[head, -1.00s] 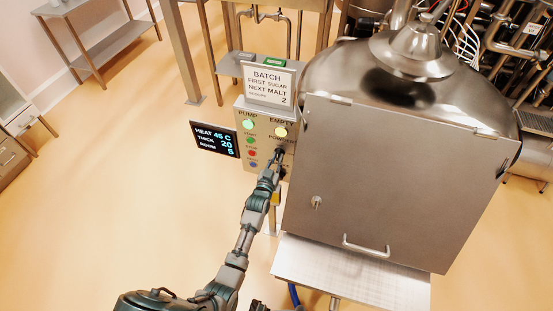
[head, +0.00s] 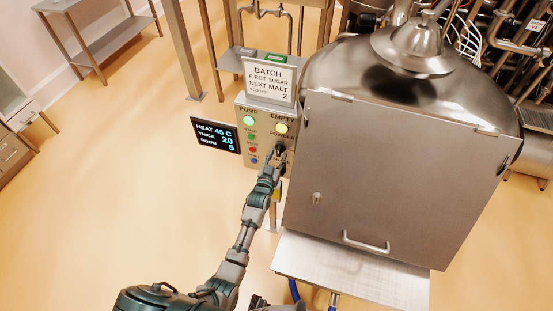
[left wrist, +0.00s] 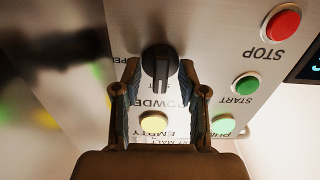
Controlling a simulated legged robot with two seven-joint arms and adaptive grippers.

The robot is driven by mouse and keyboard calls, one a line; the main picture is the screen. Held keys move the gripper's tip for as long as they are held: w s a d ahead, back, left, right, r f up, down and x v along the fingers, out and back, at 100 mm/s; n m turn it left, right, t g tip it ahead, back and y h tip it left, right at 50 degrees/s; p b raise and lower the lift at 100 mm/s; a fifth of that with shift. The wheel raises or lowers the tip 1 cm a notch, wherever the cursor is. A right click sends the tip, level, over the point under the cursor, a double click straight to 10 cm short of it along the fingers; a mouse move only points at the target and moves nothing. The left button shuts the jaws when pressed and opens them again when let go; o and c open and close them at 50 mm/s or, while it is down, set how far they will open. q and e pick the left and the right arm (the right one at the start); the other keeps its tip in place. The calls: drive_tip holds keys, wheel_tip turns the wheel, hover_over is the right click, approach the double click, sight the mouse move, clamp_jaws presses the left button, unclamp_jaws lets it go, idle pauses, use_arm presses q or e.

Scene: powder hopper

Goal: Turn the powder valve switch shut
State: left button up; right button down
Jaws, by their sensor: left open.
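The powder valve switch (left wrist: 160,66) is a black rotary knob on the steel control panel (head: 266,110). In the left wrist view, which shows the panel upside down, its raised grip bar runs up and down the picture. My left gripper (left wrist: 160,92) is open, with one fingertip on each side of the lower part of the knob. I cannot tell whether the fingers touch it. In the head view my left gripper (head: 274,166) is at the panel's lower right and hides most of the switch. My right gripper is not clearly in view.
Green start (left wrist: 246,84) and red stop (left wrist: 281,22) buttons sit close beside the switch. A lit empty lamp (left wrist: 153,121) is near the fingers. A display (head: 215,135) juts out left of the panel. A large steel cabinet (head: 390,180) stands close on the right.

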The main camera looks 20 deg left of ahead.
use_arm(q)
drive_tip(key=s, duration=1.2)
drive_tip(key=shift+a, duration=0.2)
drive_tip(key=shift+f, duration=0.1)
drive_tip(key=s+d+f+g, duration=0.1)
drive_tip(key=s+f+g, duration=0.35)
drive_tip(key=f, duration=0.75)
drive_tip(key=s+f+m+g, duration=0.1)
drive_tip(key=s+f, duration=0.6)
drive_tip(key=f, duration=0.5)
drive_tip(key=s+d+f+g, duration=0.1)
drive_tip(key=s+f+g, duration=0.2)
drive_tip(key=s+f, duration=0.55)
drive_tip(key=s+a+f+g, duration=0.2)
drive_tip(key=s+f, duration=0.4)
drive_tip(key=s, duration=0.4)
drive_tip(key=s+a+f+g, duration=0.2)
drive_tip(key=s+f, duration=0.4)
drive_tip(key=s, duration=0.4)
drive_tip(key=s+a+f+m+g, duration=0.1)
drive_tip(key=s+a+f+g, duration=0.2)
drive_tip(key=s+f, duration=0.4)
drive_tip(key=s+g, duration=0.1)
drive_tip(key=s, duration=0.3)
drive_tip(key=shift+g+y, duration=0.3)
drive_tip(key=shift+g, duration=0.05)
drive_tip(key=shift+w, duration=0.1)
